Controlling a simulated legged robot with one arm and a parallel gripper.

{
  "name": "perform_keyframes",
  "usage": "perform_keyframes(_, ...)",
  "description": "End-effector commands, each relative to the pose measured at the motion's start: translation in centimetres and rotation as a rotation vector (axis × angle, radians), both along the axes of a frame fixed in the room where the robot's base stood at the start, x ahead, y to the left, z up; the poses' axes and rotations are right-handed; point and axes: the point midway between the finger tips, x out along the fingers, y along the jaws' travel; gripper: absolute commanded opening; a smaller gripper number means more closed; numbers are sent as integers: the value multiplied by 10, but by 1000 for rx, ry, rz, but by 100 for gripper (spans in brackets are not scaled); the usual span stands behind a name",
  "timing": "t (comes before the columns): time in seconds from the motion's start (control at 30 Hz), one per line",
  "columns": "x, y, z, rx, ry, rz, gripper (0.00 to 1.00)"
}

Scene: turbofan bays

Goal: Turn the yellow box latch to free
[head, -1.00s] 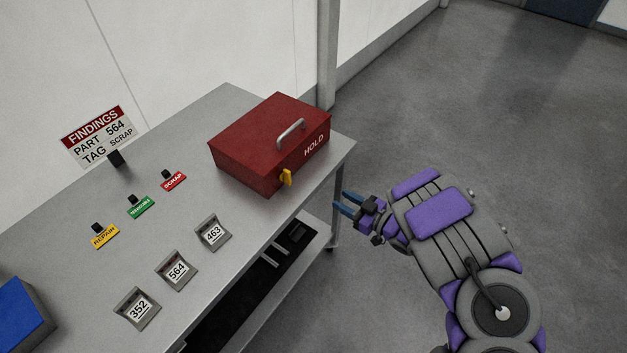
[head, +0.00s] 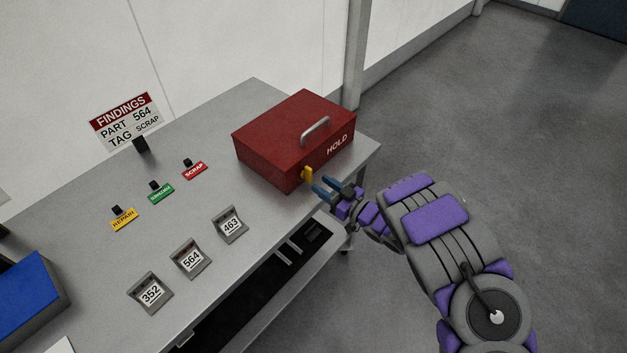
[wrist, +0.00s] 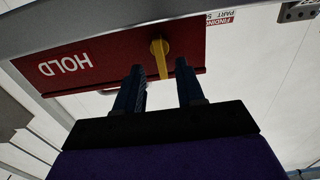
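The red box (head: 290,135) marked HOLD, with a grey handle on its lid, stands at the table's right end. Its yellow latch (head: 307,175) is on the front face and points roughly up and down. My gripper (head: 324,186) is just in front of the latch, with its blue fingers open and empty. In the wrist view, the yellow latch (wrist: 160,58) lies ahead of and between the two fingertips (wrist: 160,80). The fingers look apart from the latch, though the exact gap is hard to judge.
The grey table (head: 200,200) carries tags for REPAIR (head: 124,219), a green one (head: 160,194) and SCRAP (head: 194,171), plus numbered holders 352, 564 and 463. A blue box (head: 30,300) is at left. A FINDINGS sign (head: 125,120) stands behind. The floor at right is clear.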

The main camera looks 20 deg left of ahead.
Motion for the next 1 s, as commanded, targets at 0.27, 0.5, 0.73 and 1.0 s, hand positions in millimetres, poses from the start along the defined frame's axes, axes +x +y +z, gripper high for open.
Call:
perform_keyframes(0.27, 15, 35, -1, 1, 0, -1, 38)
perform_keyframes(0.5, 18, 43, 0, -1, 0, -1, 38)
perform_keyframes(0.73, 18, 42, 0, -1, 0, -1, 34)
perform_keyframes(1.0, 18, 42, 0, 0, 0, -1, 9)
